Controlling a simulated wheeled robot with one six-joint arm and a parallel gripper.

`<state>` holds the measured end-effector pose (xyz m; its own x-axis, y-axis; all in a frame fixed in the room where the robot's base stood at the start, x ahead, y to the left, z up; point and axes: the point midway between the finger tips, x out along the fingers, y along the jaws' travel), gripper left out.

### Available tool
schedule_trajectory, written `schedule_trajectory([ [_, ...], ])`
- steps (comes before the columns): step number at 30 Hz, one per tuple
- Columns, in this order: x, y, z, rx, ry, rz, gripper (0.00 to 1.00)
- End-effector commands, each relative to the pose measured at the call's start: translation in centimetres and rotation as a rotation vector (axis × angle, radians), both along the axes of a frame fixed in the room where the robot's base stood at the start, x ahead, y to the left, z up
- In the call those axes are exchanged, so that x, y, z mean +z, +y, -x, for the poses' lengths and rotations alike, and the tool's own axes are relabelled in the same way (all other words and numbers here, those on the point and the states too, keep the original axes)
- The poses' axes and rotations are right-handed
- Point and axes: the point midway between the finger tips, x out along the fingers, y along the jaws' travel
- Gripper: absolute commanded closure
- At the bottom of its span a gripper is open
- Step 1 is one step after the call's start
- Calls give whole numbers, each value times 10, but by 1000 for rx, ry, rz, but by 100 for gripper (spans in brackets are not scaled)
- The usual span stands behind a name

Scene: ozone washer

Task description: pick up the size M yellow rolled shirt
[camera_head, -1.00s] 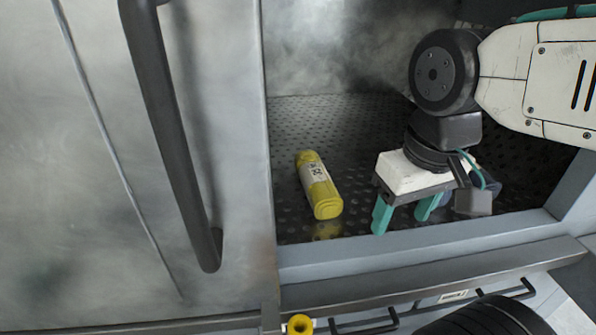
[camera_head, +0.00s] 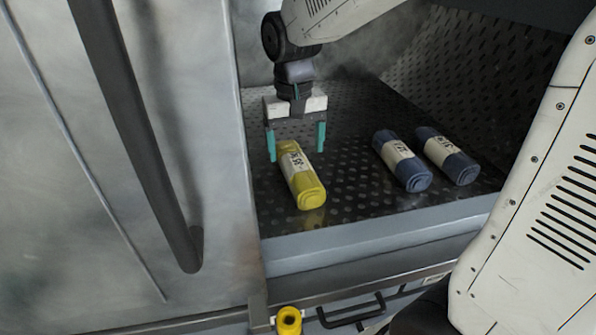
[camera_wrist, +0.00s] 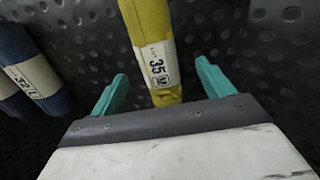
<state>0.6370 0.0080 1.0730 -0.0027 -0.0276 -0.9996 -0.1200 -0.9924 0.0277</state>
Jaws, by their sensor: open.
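The yellow rolled shirt (camera_head: 310,192) lies on the dark dimpled floor of the washer chamber, close to the left wall. It has a white label band, and in the wrist view the roll (camera_wrist: 148,22) shows a label reading "35" and "M". My gripper (camera_head: 296,152) points down over the far end of the roll, with its teal fingers wide apart. In the wrist view my gripper (camera_wrist: 160,88) has one finger on each side of the roll's near end. Nothing is held. I cannot tell the exact height of the fingertips above the floor.
Two blue rolled shirts with white labels lie to the right: a nearer one (camera_head: 402,162) and one farther right (camera_head: 448,156). The metal door with a dark handle (camera_head: 140,130) stands at the left. The chamber's front sill (camera_head: 375,235) runs along the front.

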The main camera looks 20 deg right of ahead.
Motion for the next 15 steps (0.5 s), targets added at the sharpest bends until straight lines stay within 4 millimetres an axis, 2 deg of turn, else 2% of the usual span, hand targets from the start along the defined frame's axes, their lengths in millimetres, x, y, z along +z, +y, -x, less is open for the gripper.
schedule_trajectory([
  [15, -67, -6, 4, -2, 4, 1, 20],
])
